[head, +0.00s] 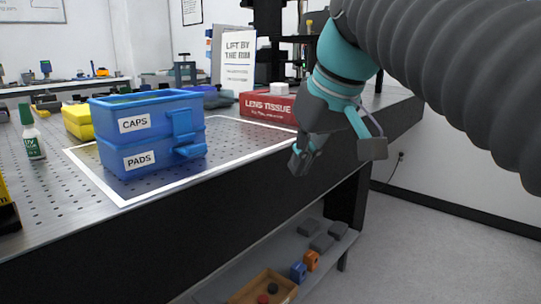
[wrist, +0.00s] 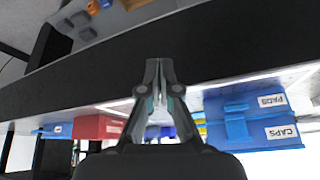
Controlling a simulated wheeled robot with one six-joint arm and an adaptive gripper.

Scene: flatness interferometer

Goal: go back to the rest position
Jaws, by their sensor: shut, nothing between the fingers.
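My gripper (head: 303,160) hangs in front of the table's front edge in the head view, to the right of the blue boxes. In the wrist view my gripper (wrist: 158,66) shows with its fingers together and nothing between them. My arm reaches in from the upper right, with a dark ribbed sleeve and teal wrist. The gripper is apart from the table and the objects on it.
Stacked blue boxes labelled CAPS (head: 134,124) and PADS (head: 139,160) stand inside a white outline on the perforated table (head: 60,195). Behind are a red lens tissue box (head: 268,108) and a sign (head: 238,60). A low shelf (head: 232,278) holds a wooden tray. Floor at right is clear.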

